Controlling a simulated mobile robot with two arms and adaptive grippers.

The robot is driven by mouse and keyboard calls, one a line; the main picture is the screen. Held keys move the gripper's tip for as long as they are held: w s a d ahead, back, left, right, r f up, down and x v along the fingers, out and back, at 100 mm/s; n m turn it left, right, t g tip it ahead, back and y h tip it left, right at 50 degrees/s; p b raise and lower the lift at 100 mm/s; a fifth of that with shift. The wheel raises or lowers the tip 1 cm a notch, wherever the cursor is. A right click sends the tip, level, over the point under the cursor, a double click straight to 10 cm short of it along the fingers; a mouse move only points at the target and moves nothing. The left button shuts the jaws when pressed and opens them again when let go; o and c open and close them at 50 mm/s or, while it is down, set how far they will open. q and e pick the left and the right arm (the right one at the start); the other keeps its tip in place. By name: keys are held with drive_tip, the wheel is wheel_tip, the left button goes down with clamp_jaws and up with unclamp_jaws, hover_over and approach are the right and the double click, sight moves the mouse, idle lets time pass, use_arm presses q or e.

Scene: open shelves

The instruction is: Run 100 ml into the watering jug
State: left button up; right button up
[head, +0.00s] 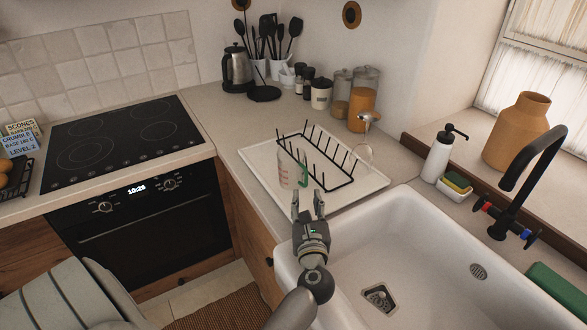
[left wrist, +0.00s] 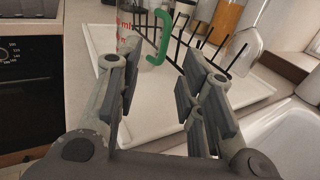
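A clear jug (head: 287,170) with red measuring marks and a green handle stands on the white drying tray (head: 262,160), beside the black rack. It also shows in the left wrist view (left wrist: 127,38), cut off at the top, with its green handle to the right. I see no other watering jug. My left gripper (head: 320,203) is open and empty, just in front of the jug and apart from it; its spread fingers also show in the left wrist view (left wrist: 163,95). The black tap (head: 530,165) with red and blue handles stands behind the sink. My right gripper is out of view.
The white sink (head: 345,250) lies right of my left gripper and looks empty. An upturned wine glass (head: 362,152) stands at the rack's right end. A soap bottle (head: 437,157) and sponges (head: 457,183) sit behind the sink. Counter left of the tray is clear.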

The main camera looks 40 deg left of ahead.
sight(306, 181)
use_arm(q)
drive_tip(key=shift+x, duration=1.05)
drive_tip(key=shift+w+a+p, duration=0.3)
drive_tip(key=shift+w+p, duration=0.15)
drive_tip(key=shift+w, duration=0.15)
drive_tip(key=p+x, duration=0.1)
drive_tip(key=x, duration=0.2)
drive_tip(key=shift+w, duration=0.1)
drive_tip(key=shift+w+a+f, duration=0.2)
drive_tip(key=shift+w+a, duration=0.05)
drive_tip(key=shift+w, duration=0.15)
clamp_jaws()
drive_tip(key=shift+s, duration=0.1)
